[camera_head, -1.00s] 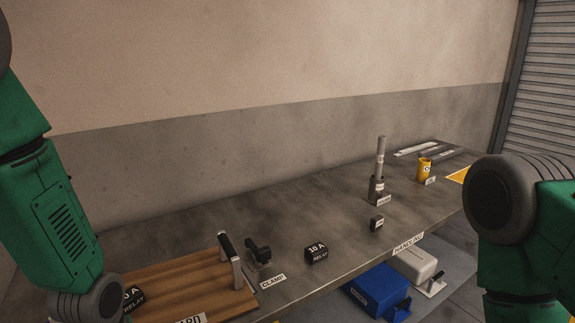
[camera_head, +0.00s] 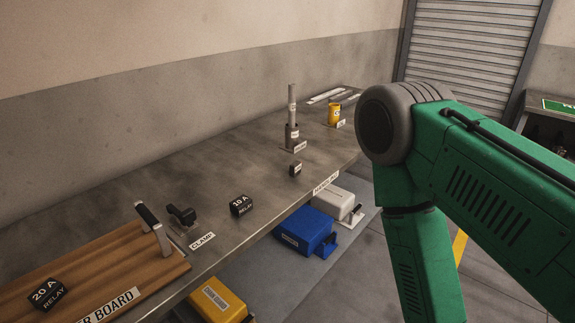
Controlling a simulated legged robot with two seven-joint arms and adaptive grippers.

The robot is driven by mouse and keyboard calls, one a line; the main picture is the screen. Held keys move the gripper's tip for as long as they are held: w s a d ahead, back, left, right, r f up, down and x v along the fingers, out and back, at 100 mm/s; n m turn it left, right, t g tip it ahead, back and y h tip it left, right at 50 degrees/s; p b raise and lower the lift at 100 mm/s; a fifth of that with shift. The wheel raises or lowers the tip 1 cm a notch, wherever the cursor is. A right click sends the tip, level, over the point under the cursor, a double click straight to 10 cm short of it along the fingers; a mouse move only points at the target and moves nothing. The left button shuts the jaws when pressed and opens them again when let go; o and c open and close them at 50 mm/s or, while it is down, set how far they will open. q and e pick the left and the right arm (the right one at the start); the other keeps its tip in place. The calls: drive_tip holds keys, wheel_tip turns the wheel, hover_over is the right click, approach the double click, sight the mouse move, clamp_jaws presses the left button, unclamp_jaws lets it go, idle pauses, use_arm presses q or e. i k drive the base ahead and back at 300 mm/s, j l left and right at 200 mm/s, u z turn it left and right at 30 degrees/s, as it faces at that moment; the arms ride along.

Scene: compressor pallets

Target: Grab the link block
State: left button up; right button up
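A small dark block (camera_head: 295,168) with a pale label stands on the grey workbench near its front edge; its text is too small to read, but it may be the link block. Nothing touches it. My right arm fills the right side of the view, with its elbow raised and its lower part running down out of the picture. Neither of my grippers is in view.
On the bench (camera_head: 240,165) are a grey holder with an upright rod (camera_head: 292,105), a yellow cup (camera_head: 334,114), a 10 A relay (camera_head: 241,205), a black clamp (camera_head: 181,215) and a wooden board (camera_head: 115,265) with a 20 A relay (camera_head: 46,294). Blue (camera_head: 306,230) and yellow (camera_head: 217,300) cases lie below.

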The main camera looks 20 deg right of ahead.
sight(296, 167)
drive_tip(key=i+l+z, duration=0.1)
drive_tip(key=l, duration=0.25)
drive_tip(key=i+l+z, duration=0.1)
drive_tip(key=i+l, duration=0.2)
drive_tip(key=i+l+z, duration=0.1)
drive_tip(key=l, duration=0.3)
drive_tip(key=i, duration=0.1)
